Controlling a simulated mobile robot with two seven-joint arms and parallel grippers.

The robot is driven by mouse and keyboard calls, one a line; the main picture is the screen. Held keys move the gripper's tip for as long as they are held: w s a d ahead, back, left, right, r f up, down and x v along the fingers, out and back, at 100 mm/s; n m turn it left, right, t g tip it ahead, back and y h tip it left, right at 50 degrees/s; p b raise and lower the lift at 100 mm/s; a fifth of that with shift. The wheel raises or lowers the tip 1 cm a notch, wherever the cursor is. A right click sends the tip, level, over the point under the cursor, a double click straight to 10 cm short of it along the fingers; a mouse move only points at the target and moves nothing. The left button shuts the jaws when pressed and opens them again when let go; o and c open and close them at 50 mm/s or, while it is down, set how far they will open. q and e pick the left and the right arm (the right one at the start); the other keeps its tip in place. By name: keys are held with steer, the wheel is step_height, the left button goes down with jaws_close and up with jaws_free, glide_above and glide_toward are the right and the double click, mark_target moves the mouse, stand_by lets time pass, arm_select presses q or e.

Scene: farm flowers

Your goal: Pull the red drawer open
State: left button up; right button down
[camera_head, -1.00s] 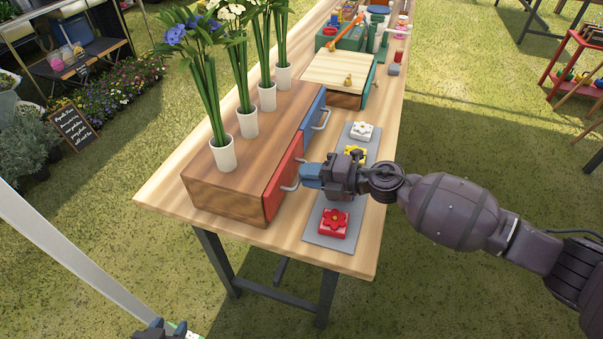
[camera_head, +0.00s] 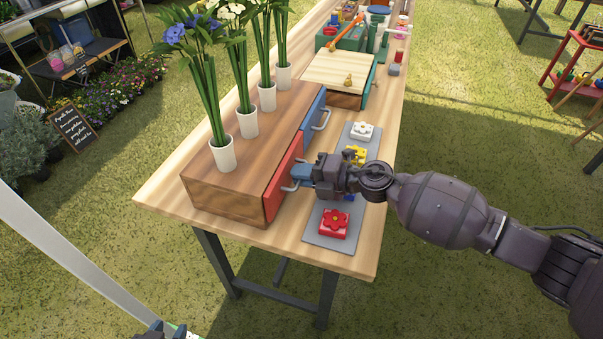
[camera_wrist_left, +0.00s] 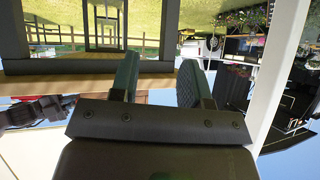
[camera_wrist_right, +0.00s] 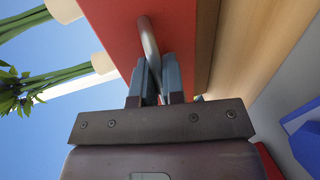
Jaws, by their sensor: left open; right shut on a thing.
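The red drawer (camera_head: 283,181) is the near drawer front in the wooden cabinet (camera_head: 215,198) on the table, and it sits flush and closed. Its metal handle (camera_head: 289,187) also shows in the right wrist view (camera_wrist_right: 149,40). My right gripper (camera_head: 300,173) is shut on the handle, with a finger on either side of it in the right wrist view (camera_wrist_right: 155,80). My left gripper (camera_wrist_left: 157,80) is open and empty, away from the cabinet; only a bit of it (camera_head: 160,330) shows at the bottom of the head view.
A blue drawer (camera_head: 313,122) is beside the red one. White vases with flowers (camera_head: 222,153) stand on the cabinet. A grey mat (camera_head: 311,229) with a red flower block (camera_head: 333,223) and other flower blocks lies in front of the drawers.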

steer(key=f+v, duration=0.1)
steer(key=v, duration=0.3)
steer(key=p+v, duration=0.1)
steer(key=v, duration=0.3)
steer(key=f+v, duration=0.1)
steer(key=v, duration=0.3)
steer(key=shift+s+d+f+p, duration=0.2)
steer(key=shift+d+f+p, duration=0.1)
steer(key=shift+d, duration=0.3)
steer(key=c, duration=1.5)
jaws_free()
steer(key=v, duration=1)
steer(key=shift+s+d+r, duration=0.1)
steer(key=shift+s+d, duration=0.05)
steer(key=shift+d, duration=0.2)
